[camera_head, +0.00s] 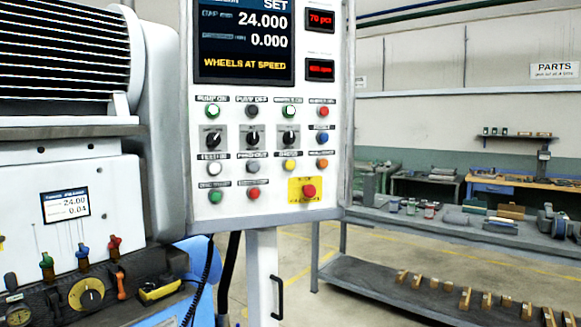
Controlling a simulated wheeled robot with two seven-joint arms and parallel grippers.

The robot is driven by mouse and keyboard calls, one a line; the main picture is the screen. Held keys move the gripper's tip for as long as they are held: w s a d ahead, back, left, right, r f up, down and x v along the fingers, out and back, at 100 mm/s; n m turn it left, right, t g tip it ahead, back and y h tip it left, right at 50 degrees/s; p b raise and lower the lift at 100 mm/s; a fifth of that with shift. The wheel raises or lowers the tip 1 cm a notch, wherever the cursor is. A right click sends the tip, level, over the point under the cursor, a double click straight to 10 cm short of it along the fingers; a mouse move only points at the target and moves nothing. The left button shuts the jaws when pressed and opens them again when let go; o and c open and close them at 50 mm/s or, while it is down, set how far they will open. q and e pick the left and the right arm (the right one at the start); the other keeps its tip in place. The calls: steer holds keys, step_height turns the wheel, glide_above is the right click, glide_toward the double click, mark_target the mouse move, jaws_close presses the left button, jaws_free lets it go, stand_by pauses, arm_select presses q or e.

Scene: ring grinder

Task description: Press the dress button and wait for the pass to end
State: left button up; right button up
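A white control panel (267,180) stands upright in the middle, with several round buttons and a few black rotary switches. A blue button (322,137) is at its right edge; below it are a white button (214,168), a yellow button (289,165) and an orange button (322,163). A green button (215,197) and a red button (253,193) sit lower. The labels are too small to read surely, so I cannot tell which is the dress button. The screen (243,42) reads "WHEELS AT SPEED", 24.000 and 0.000. Neither gripper is in view.
A red emergency-stop button (308,191) on a yellow plate is at the panel's lower right. The grinder body (100,185), with levers and a dial, fills the left. A grey bench (420,225) with parts stands at right. Nothing blocks the panel's front.

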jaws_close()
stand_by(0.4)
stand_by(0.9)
